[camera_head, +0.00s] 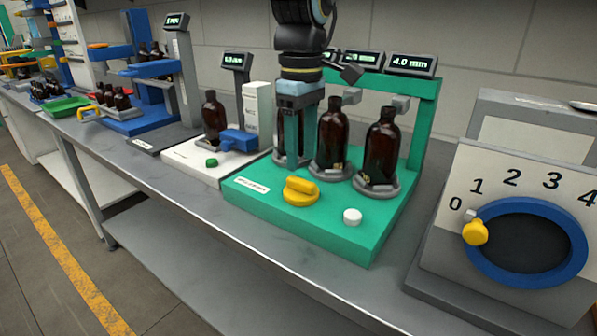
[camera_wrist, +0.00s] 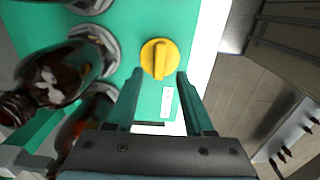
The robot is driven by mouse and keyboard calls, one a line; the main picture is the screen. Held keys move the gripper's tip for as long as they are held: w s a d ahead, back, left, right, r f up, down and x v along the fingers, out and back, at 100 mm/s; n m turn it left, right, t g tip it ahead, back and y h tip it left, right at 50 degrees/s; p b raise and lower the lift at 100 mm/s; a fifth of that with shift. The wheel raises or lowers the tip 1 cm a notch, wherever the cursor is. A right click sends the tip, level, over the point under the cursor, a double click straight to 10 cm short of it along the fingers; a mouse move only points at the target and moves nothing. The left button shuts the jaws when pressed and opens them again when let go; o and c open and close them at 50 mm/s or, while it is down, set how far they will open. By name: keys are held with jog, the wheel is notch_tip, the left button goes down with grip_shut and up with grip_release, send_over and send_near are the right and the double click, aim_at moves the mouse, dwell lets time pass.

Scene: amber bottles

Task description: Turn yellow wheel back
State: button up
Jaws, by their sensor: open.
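The yellow wheel (camera_head: 301,191), a round knob with a raised bar across it, sits on top of the green base (camera_head: 255,204) near its front edge. In the wrist view the wheel (camera_wrist: 160,59) lies just beyond my fingertips, with its bar running roughly along the finger direction. My gripper (camera_head: 291,155) points down in front of the left bottle, above and behind the wheel. In the wrist view my gripper (camera_wrist: 160,78) is open and empty, its two fingers spread to either side of the wheel's line. The fingers appear apart from the wheel.
Amber bottles (camera_head: 332,140) (camera_head: 381,150) stand in grey holders close behind the wheel; another is partly hidden by my gripper. A white button (camera_head: 352,216) is on the base. A dial with a blue ring (camera_head: 481,270) and yellow knob (camera_head: 475,233) stands right.

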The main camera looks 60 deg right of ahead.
aim_at(301, 180)
jog(key=shift+f, duration=2.55)
grip_shut()
